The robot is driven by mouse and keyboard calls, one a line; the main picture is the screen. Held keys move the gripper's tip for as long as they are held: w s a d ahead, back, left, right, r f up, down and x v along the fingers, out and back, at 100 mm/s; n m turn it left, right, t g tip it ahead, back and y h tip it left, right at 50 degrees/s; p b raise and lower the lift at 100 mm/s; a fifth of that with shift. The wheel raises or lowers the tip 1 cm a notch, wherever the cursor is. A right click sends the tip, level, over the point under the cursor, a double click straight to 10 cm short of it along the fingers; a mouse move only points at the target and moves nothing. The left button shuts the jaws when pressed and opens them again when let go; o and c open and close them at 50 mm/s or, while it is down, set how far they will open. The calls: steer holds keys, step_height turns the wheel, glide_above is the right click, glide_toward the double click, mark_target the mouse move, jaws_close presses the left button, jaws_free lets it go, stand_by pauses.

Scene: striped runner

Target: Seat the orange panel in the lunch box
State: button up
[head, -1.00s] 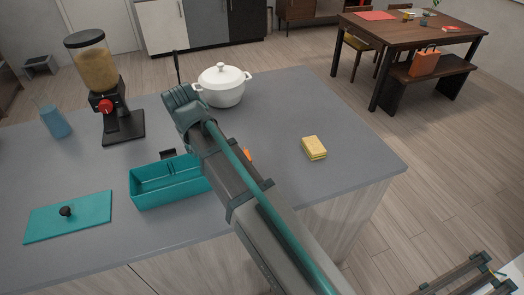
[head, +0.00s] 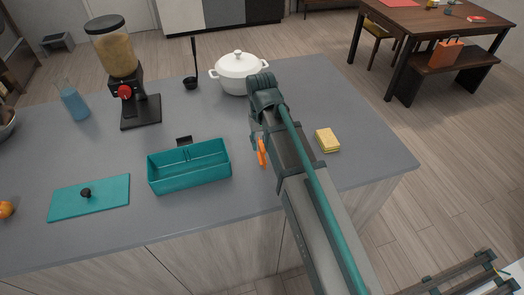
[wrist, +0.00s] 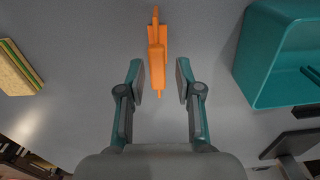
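The orange panel (head: 262,153) is on the grey counter right of the lunch box, partly hidden by my arm. In the wrist view the panel (wrist: 157,42) looks narrow, with a wider middle, and lies ahead of and partly between my fingers. My gripper (wrist: 159,79) is open, with a gap on each side of the panel. The teal lunch box (head: 190,178) is open on the counter, with narrow upright ribs on its inner far wall. Its corner also shows at the right of the wrist view (wrist: 262,60).
A teal lid (head: 110,200) with a black knob lies left of the box. A small black item (head: 184,141) sits behind the box. A yellow sponge (head: 327,140) is right of my arm. A white pot (head: 238,75), ladle (head: 191,83) and grain dispenser (head: 120,80) stand farther back.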

mark_target(262, 145)
steer(key=shift+w+d+f+p, duration=0.15)
steer(key=shift+f+p, duration=0.45)
steer(key=shift+f, duration=0.7)
steer(key=shift+w+a+f+p, duration=0.1)
steer(key=shift+f+p, duration=0.45)
steer(key=shift+f, duration=0.75)
jaws_close()
